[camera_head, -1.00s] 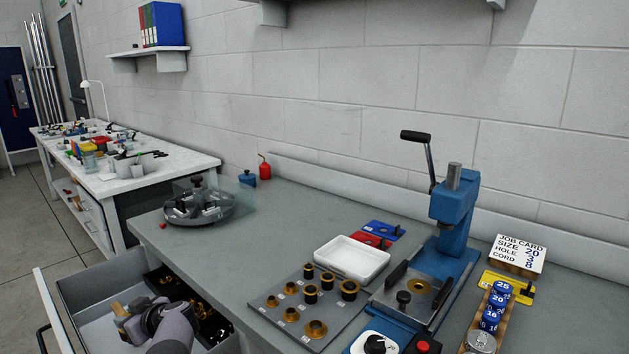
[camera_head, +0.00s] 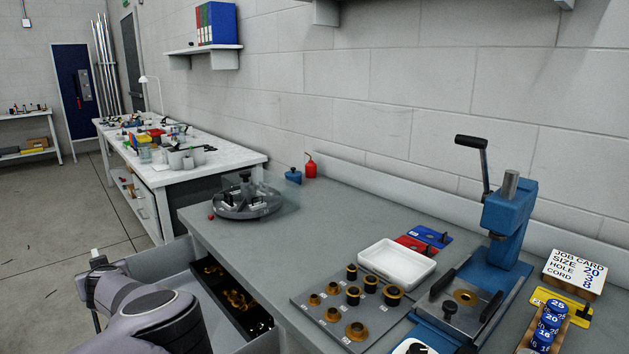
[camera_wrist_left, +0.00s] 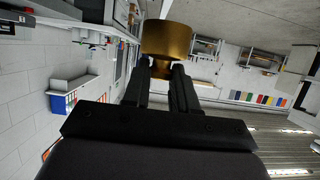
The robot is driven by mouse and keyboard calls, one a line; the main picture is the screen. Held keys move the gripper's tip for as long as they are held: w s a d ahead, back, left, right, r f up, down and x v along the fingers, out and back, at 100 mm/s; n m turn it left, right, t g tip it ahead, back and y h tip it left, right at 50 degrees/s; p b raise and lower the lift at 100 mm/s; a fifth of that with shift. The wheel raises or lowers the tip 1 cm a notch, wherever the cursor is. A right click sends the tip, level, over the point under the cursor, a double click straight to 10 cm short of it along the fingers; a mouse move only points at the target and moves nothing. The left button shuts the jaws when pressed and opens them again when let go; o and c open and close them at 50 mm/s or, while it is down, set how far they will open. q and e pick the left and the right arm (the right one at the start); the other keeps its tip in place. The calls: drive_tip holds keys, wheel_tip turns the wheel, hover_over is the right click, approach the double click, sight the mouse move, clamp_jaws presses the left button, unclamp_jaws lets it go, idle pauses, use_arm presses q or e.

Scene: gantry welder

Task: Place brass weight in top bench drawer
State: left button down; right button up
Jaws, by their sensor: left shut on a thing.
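A brass weight (camera_wrist_left: 166,38), a plain golden cylinder, shows at the fingertips in the left wrist view. My left gripper (camera_wrist_left: 164,72) is shut on it, with the two black fingers close together. In the head view my left arm comes in at the lower left, over the outer end of the open bench drawer (camera_head: 170,262); the gripper and weight cannot be made out there. The drawer is pulled out from the grey bench. My right gripper is in neither view.
A black tray (camera_head: 230,300) with several brass pieces lies in the drawer along the bench side. On the bench (camera_head: 290,237) stand a plate of brass bushings (camera_head: 330,325), a white tray (camera_head: 397,264) and a blue press (camera_head: 507,222). Floor left of the drawer is clear.

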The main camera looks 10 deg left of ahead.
use_arm(q)
drive_tip(key=shift+s+d+r+m+t+h, duration=0.1)
drive_tip(key=shift+r+m+t+h, duration=0.2)
drive_tip(key=shift+r, duration=0.35)
drive_tip(key=shift+s+d+r+m+t+h, duration=0.1)
drive_tip(key=shift+r+m+t+h, duration=0.1)
drive_tip(key=shift+r+m+t, duration=0.35)
drive_tip(key=s+d+r+m+t+h, duration=0.1)
drive_tip(key=s+d+m+h, duration=0.2)
drive_tip(key=d, duration=0.7)
drive_tip(key=s+d+r+m+t+h, duration=0.15)
drive_tip(key=d+m+h, duration=0.25)
drive_tip(key=d, duration=0.5)
drive_tip(key=s+d+f+m+h, duration=0.1)
drive_tip(key=s+d+f, duration=0.3)
drive_tip(key=s+d, duration=0.9)
drive_tip(key=shift+d+f+t+h, duration=0.2)
drive_tip(key=shift+d+t+h, duration=0.1)
drive_tip(key=shift+d+h, duration=0.25)
drive_tip(key=shift+a, duration=0.1)
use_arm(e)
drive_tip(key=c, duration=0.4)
use_arm(q)
drive_tip(key=shift+w, duration=0.1)
